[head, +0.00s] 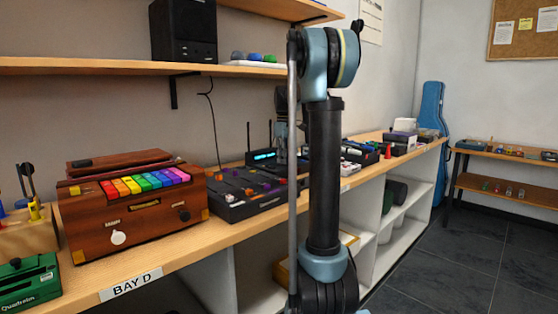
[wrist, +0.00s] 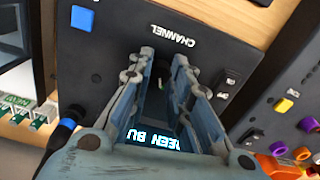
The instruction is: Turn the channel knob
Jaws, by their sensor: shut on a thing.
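A black device with the white word CHANNEL on its panel (wrist: 110,60) fills the middle of the wrist view, the lettering upside down. My gripper (wrist: 164,57) is over it, fingers close together below the lettering. The channel knob (wrist: 163,58) is mostly hidden between the fingertips; only a small dark part shows, and the gripper is shut on it. A lit display (wrist: 152,140) with cyan letters is partly covered by my fingers. In the head view, the black device (head: 262,156) with a glowing display and upright antennas stands on the bench, partly behind my arm.
A blue button (wrist: 82,18) and small switches (wrist: 222,95) are on the same panel. A black box with coloured knobs (head: 240,190) stands close by. A wooden instrument with rainbow keys (head: 135,205) stands left of it. A shelf (head: 120,66) hangs above.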

